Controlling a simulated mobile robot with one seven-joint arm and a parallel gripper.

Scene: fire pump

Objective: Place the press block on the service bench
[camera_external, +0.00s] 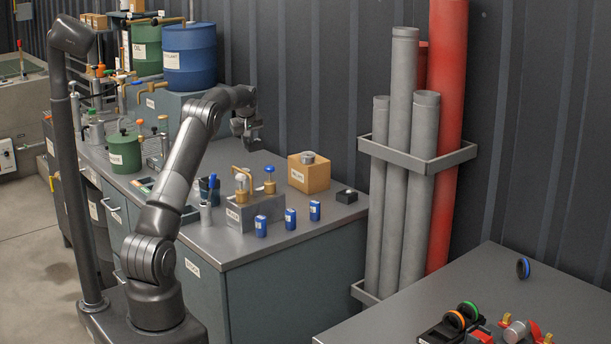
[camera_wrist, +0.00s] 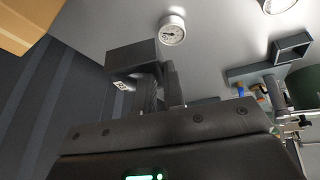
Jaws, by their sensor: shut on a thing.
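My gripper (camera_external: 250,132) is above the back part of the grey bench with the blue cans (camera_external: 315,243), apart from its top. In the wrist view my gripper (camera_wrist: 162,82) has its fingers close together on a dark grey block (camera_wrist: 136,55) with a small white label. I take this as the press block; its far side is hidden. A second grey bench (camera_external: 560,292) stands at the front right. No readable label shows which bench is the service bench.
An orange box (camera_external: 309,173), several small blue cans (camera_external: 290,219), a grey block with brass fittings (camera_external: 255,212) and a small black block (camera_external: 347,196) stand on the middle bench. Grey pipes (camera_external: 400,110) stand in a rack between the benches.

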